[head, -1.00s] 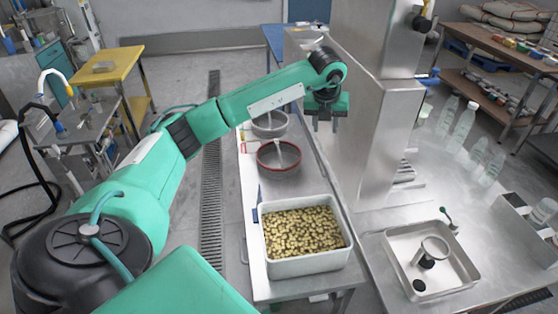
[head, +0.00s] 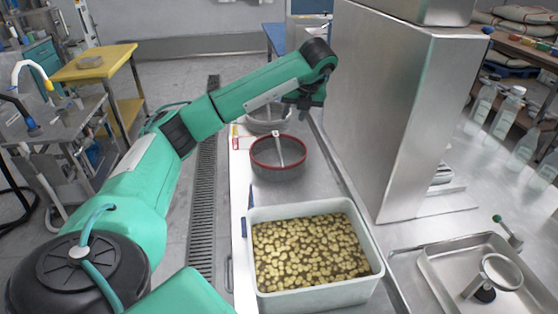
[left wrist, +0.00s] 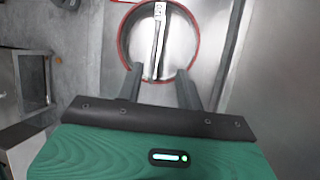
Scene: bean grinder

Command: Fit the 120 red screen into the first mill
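The red-rimmed round screen (head: 278,168), with a pale bar across it, lies on the steel bench. Its number cannot be read in the head view. In the left wrist view the red-rimmed screen (left wrist: 127,48) lies ahead of my left gripper, its bar between the fingers in the picture. My left gripper (head: 303,108) is above the bench, behind and right of the red screen. In the left wrist view the gripper (left wrist: 159,75) has its fingers apart and empty. A large steel machine body (head: 385,110) stands at the right; I cannot tell which mill it is. My right gripper is out of view.
A second grey round screen (head: 264,126) sits farther back, partly behind my left arm. A white bin of yellowish beans (head: 262,212) stands in front of the red screen. A steel tray (head: 445,280) is at lower right. Clear bottles (head: 508,112) stand at far right.

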